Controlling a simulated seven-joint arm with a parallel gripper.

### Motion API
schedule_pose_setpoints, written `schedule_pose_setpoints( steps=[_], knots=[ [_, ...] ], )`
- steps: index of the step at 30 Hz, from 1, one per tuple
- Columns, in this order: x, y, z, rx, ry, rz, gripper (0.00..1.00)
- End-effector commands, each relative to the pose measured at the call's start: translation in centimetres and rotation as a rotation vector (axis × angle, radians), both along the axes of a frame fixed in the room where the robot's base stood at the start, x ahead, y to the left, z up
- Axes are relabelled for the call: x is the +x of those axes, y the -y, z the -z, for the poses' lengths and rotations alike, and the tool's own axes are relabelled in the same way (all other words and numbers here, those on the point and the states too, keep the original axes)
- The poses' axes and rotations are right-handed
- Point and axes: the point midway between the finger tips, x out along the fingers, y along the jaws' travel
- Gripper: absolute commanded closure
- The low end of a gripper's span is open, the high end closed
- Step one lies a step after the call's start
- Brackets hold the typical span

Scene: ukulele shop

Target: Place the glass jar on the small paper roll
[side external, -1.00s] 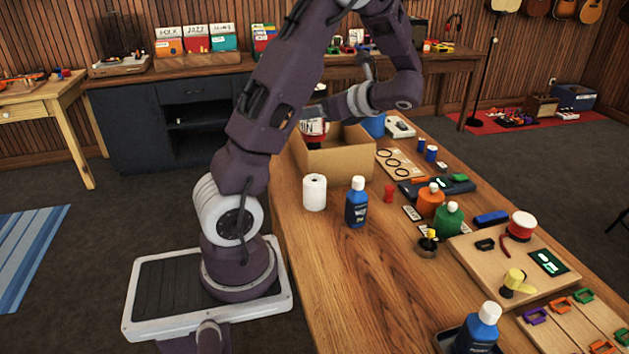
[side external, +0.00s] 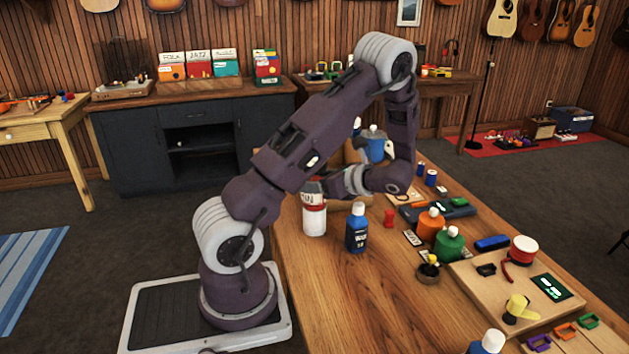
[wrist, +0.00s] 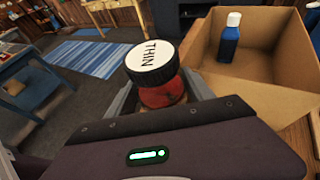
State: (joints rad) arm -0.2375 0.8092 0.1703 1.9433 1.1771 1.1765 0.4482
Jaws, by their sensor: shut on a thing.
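The glass jar (wrist: 160,88) has a white lid marked THIN and red contents. My gripper (wrist: 163,96) is shut on it, with a finger on each side; the jar looks upright. In the side view the jar (side external: 311,187) is directly above the white small paper roll (side external: 314,222), which stands upright near the table's left edge. The jar's bottom appears at the roll's top; I cannot tell whether they touch. The wrist view does not show the roll.
A blue bottle (side external: 357,230) stands close to the right of the roll. An open cardboard box (wrist: 275,85) is behind, with a blue bottle (wrist: 230,38) appearing inside it. A small red object (side external: 389,217) is farther right. The front-left tabletop (side external: 345,290) is clear.

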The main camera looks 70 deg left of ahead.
Motion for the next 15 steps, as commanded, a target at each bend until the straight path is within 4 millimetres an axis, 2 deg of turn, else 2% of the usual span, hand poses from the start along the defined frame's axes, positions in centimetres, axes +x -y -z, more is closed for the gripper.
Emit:
schedule_pose_setpoints(
  steps=[1,3,4,13,15],
  knots=[
    [0.0,0.0,0.03,0.0,0.0,0.0,0.33],
    [0.0,0.0,0.01,0.0,0.0,0.0,0.2],
    [0.0,0.0,0.01,0.0,0.0,0.0,0.17],
    [0.02,0.0,-0.19,0.0,0.001,0.0,0.17],
    [0.42,0.53,-0.53,0.001,0.004,0.002,0.17]
  ],
)
